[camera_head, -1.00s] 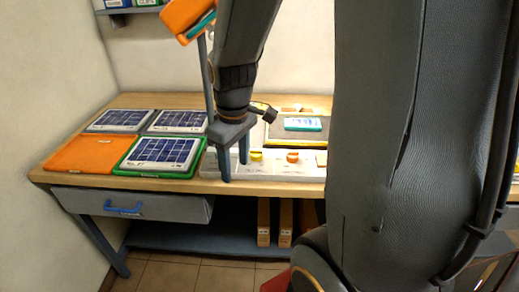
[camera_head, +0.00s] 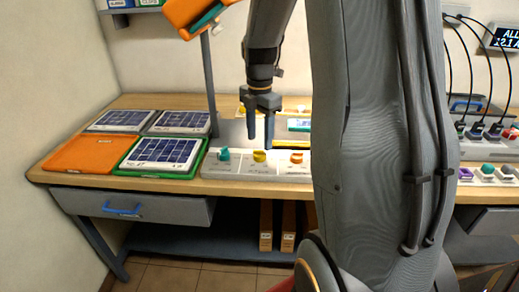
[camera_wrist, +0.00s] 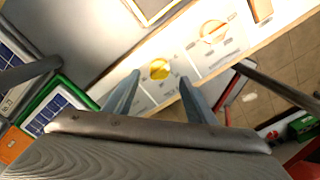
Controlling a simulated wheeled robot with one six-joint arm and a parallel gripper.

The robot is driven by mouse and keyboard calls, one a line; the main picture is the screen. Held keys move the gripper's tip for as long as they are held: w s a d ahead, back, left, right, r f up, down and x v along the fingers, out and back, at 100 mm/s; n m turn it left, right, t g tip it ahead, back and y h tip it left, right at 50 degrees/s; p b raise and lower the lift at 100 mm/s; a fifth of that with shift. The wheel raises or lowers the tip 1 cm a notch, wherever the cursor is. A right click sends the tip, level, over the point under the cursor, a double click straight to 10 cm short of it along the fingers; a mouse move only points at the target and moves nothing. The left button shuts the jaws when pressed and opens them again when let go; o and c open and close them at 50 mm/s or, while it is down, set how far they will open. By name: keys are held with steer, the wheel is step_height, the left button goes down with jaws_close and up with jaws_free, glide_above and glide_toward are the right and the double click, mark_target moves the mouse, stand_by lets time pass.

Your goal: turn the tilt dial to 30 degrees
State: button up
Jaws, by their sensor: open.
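A pale control panel (camera_head: 228,171) lies along the bench's front edge with three dials in a row: teal (camera_head: 223,155), yellow (camera_head: 259,156) and orange (camera_head: 296,158). Their printed labels are too small to read, so I cannot tell which is the tilt dial. My gripper (camera_head: 260,144) points down, open and empty, just above or behind the yellow dial. In the wrist view the yellow dial (camera_wrist: 160,68) appears between the tips of my gripper (camera_wrist: 159,78), with the orange dial (camera_wrist: 213,31) up and to the right. The teal dial is not seen there.
A thin grey post (camera_head: 210,85) stands behind the dial panel, near my gripper. My arm hides the bench's middle right. Several cables and small coloured knobs (camera_head: 487,170) are at far right.

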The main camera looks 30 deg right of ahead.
mark_target(260, 154)
steer(key=shift+f+p, duration=0.35)
steer(key=shift+f, duration=2.25)
steer(key=c, duration=1)
steer(key=shift+c, duration=0.2)
